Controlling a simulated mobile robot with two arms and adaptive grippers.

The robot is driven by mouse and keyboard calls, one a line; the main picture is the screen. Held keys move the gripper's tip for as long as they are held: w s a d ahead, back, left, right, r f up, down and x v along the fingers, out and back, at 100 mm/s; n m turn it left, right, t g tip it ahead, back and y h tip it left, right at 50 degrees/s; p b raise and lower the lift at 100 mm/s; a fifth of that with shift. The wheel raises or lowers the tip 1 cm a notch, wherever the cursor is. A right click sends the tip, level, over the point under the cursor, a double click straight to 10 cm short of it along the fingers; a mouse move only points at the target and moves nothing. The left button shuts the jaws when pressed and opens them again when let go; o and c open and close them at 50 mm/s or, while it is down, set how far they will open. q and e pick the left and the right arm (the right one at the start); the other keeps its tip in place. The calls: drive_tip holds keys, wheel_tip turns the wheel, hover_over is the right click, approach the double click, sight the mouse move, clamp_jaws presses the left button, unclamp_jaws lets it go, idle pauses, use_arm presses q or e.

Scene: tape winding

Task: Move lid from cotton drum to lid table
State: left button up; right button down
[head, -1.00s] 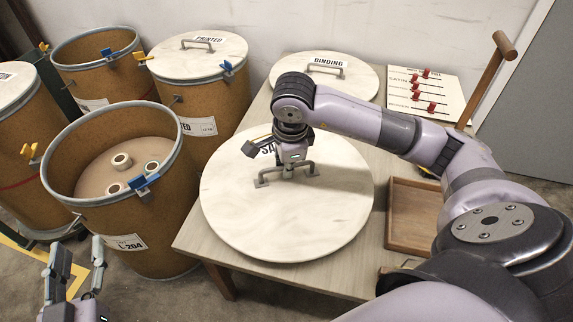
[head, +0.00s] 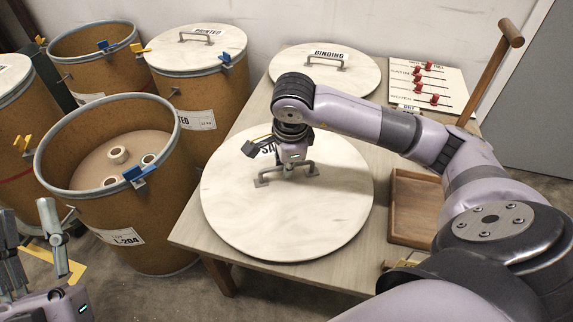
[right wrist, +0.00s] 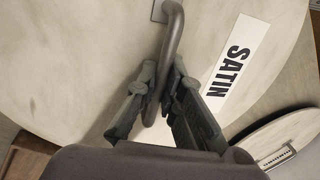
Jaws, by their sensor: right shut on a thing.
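A round white lid marked SATIN (head: 285,220) lies flat on the wooden table (head: 190,238). My right gripper (head: 290,170) is above it, shut on its grey bar handle (head: 262,181); the right wrist view shows the fingers (right wrist: 168,100) on either side of the handle (right wrist: 172,40). A lidded drum (head: 22,135) is cut off at the left edge, its lid label (head: 4,68) unreadable. No readable COTTON label shows, so I cannot tell which drum is the cotton one. My left gripper (head: 30,225) is open and empty at lower left.
A BINDING lid (head: 300,60) lies at the table's back. A PRINTED lid (head: 195,48) covers a drum behind. An open drum (head: 110,225) with tape rolls stands left of the table. A peg board (head: 430,82) and wooden tray (head: 412,210) are on the right.

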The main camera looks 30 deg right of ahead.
use_arm(q)
drive_tip(key=shift+s+r+t, duration=0.35)
drive_tip(key=shift+r+t, duration=0.05)
use_arm(e)
drive_tip(key=c, duration=1.6)
unclamp_jaws()
drive_tip(key=shift+f, duration=0.1)
drive_tip(key=shift+c, duration=0.2)
wheel_tip(320, 180, up, 12)
drive_tip(key=s, duration=0.2)
drive_tip(key=shift+a, duration=0.4)
drive_tip(key=shift+s, duration=0.1)
